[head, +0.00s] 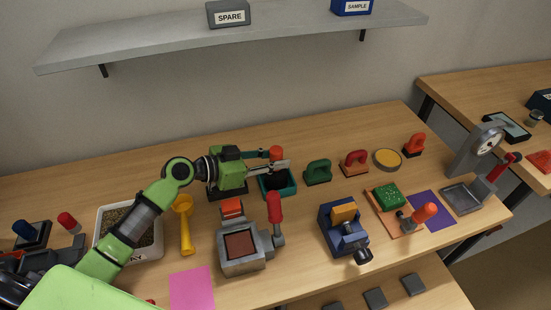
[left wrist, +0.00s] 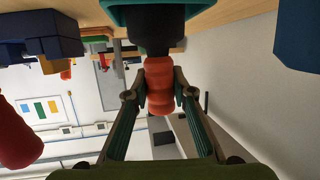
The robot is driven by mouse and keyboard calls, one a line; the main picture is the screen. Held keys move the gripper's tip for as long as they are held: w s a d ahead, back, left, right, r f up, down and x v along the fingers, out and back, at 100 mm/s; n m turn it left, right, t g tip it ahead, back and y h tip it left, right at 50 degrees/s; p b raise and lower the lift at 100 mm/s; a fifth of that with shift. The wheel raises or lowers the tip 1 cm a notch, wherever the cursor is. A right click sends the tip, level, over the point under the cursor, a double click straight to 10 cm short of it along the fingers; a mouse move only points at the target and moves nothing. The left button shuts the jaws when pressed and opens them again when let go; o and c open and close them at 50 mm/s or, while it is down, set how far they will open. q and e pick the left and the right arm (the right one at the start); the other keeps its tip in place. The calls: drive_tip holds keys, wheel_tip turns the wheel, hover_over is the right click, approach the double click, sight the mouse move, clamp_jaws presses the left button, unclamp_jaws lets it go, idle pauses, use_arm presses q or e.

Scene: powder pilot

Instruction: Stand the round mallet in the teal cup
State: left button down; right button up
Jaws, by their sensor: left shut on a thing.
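The round mallet has a red handle and a black head. In the left wrist view the red handle (left wrist: 159,85) is between my left gripper's fingers (left wrist: 159,98). The black head (left wrist: 155,35) is at the teal cup's mouth, partly overlapped by the rim. In the head view the teal cup (head: 291,187) stands on the table behind the red-levered press. The handle's red top (head: 276,153) shows above my left gripper (head: 272,165), which is shut on it. The mallet looks upright, head down. I cannot tell whether the head rests on the cup's bottom. My right gripper is not in view.
A green-handled stamp (head: 318,172) and a red-handled stamp (head: 354,163) stand right of the cup. A grey press (head: 242,250) with a red lever stands in front. A yellow scoop (head: 184,225) lies left. A grey shelf (head: 150,42) hangs above.

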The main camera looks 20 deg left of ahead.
use_arm(q)
drive_tip(key=shift+f+b, duration=0.25)
drive_tip(key=shift+b, duration=0.1)
drive_tip(key=c, duration=1.6)
unclamp_jaws()
drive_tip(key=shift+c, duration=0.2)
